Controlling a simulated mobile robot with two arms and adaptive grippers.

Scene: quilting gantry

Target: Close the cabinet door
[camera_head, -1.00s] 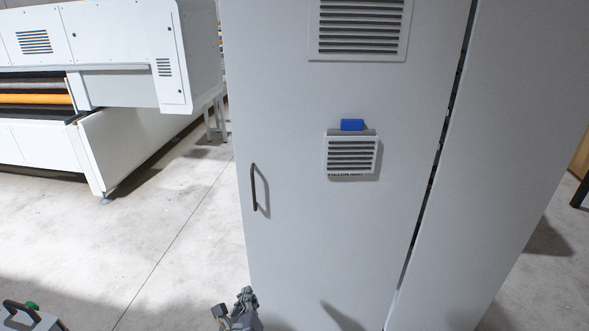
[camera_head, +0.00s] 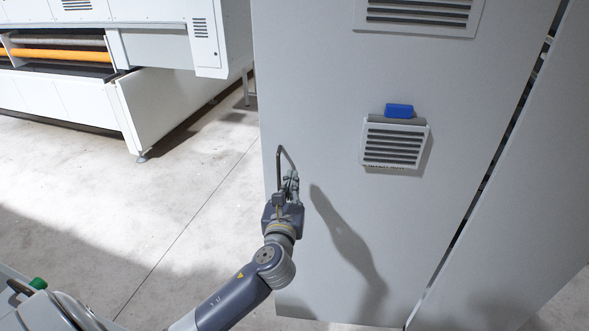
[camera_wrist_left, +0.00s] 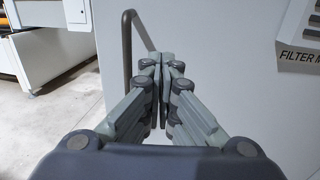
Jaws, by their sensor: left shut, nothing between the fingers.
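The grey cabinet door (camera_head: 340,70) fills the middle of the head view. A dark gap runs down its right edge, beside another grey cabinet panel (camera_head: 535,190). Its dark bar handle (camera_head: 279,165) is near the left edge and also shows in the left wrist view (camera_wrist_left: 127,45). My left gripper (camera_head: 291,178) is in front of the door, just right of the handle. In the left wrist view my gripper (camera_wrist_left: 163,62) has its fingertips together with nothing between them, close to the door face. I cannot tell whether it touches the door or handle.
Two louvred vents, the lower one (camera_head: 393,146) with a blue tab (camera_head: 399,110), are on the door right of my gripper. A white quilting machine (camera_head: 165,105) stands at the back left. The concrete floor (camera_head: 190,190) between is clear.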

